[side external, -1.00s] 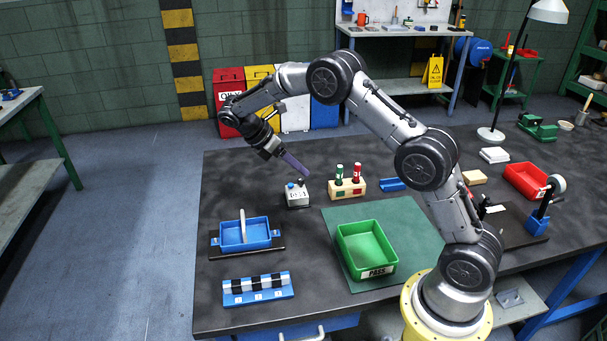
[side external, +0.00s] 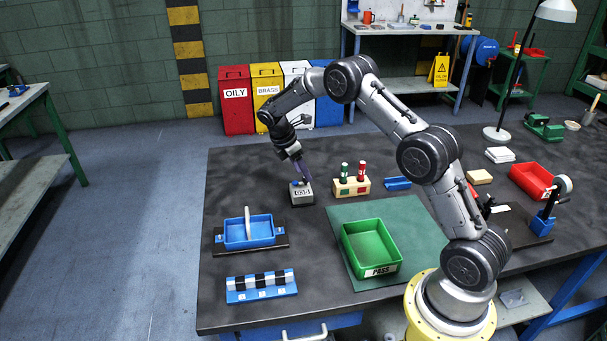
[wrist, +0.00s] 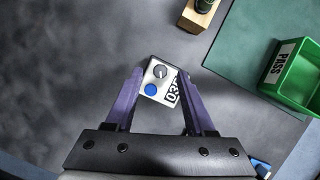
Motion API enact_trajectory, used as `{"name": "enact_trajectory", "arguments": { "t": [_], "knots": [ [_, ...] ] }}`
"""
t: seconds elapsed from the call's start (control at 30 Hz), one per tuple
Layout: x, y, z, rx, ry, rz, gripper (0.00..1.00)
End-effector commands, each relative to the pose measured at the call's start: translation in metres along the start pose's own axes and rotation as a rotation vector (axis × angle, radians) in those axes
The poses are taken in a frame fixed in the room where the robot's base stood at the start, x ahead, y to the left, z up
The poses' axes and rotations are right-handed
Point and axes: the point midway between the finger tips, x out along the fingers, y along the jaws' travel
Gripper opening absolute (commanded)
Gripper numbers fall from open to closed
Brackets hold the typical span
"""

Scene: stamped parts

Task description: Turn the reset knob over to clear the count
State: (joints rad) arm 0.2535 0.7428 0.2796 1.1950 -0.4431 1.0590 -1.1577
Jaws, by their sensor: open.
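The counter (side external: 302,196) is a small grey box with a white face and black digits, standing on the dark bench. In the wrist view its face carries a round grey knob (wrist: 160,72) with a pale pointer line, and a blue button (wrist: 151,90). My gripper (side external: 301,180) points down just over the counter in the side view. In the wrist view my gripper (wrist: 161,78) is open, its purple fingers on either side of the counter's top. I cannot tell whether they touch it.
A wooden block (side external: 349,188) with green and red plugs stands close to the right of the counter. A green PASS tray (side external: 371,268) sits on a green mat nearer the front. A blue tray (side external: 249,243) with a handle is at the left. Bench behind the counter is clear.

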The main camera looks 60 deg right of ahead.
Motion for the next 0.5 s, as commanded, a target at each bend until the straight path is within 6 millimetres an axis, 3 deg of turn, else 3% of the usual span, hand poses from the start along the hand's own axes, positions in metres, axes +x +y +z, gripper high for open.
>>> {"name": "enact_trajectory", "arguments": {
  "t": [0.2, 0.5],
  "knots": [
    [0.017, 0.000, 0.000, 0.000, 0.000, -0.001, 0.54],
    [0.019, 0.000, 0.000, -0.001, 0.000, -0.001, 0.54]
  ]
}}
